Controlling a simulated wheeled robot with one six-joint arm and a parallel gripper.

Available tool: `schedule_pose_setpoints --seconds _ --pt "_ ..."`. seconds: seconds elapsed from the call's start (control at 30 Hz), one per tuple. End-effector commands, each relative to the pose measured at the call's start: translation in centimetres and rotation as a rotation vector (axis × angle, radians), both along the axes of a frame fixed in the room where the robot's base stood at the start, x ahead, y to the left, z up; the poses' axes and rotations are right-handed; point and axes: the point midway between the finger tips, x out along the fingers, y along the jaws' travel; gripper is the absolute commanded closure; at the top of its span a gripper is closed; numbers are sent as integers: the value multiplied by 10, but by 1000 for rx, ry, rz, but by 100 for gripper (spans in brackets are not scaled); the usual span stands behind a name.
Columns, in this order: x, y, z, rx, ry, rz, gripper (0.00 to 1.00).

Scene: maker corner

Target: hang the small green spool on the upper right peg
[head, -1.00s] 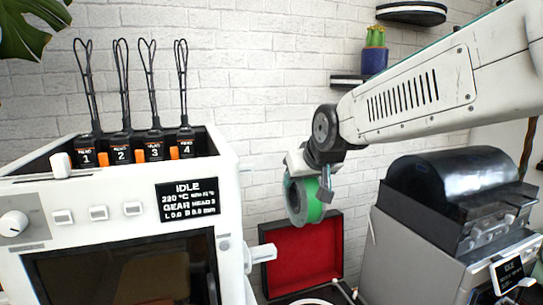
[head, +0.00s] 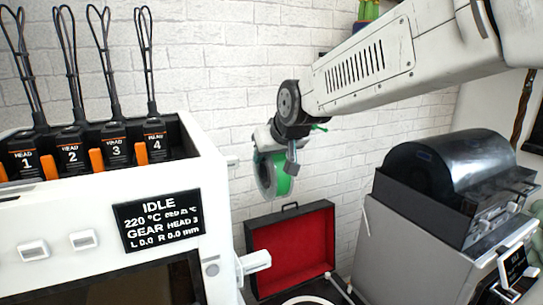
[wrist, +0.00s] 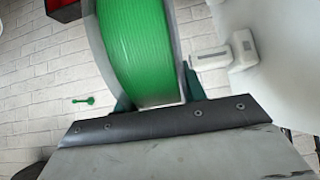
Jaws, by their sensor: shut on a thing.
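The small green spool (head: 284,178), with pale flanges, hangs upright in my gripper (head: 283,150) in the head view. In the wrist view the spool (wrist: 138,50) fills the top middle between my two dark green fingers (wrist: 158,92), which are shut on it. A white peg (head: 232,160) sticks out from the upper right side of the white printer (head: 190,240). A larger white peg (head: 256,262) sticks out lower down. The spool is right of both, apart from them. A white peg-like part (wrist: 225,52) shows right of the spool in the wrist view; which peg is unclear.
An open red-lined case (head: 292,250) stands below the spool. A grey machine with a black drum (head: 445,170) stands to the right. Several black cabled heads (head: 115,145) sit on the printer. A small green piece (head: 319,127) shows beside my wrist. White brick wall lies behind.

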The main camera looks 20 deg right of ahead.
Motion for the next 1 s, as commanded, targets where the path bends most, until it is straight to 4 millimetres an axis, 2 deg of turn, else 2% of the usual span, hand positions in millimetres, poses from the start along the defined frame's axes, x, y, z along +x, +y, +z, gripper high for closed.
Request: schedule_pose_setpoints --seconds 1.0 --pt "61 0 -5 0 -1 0 92"
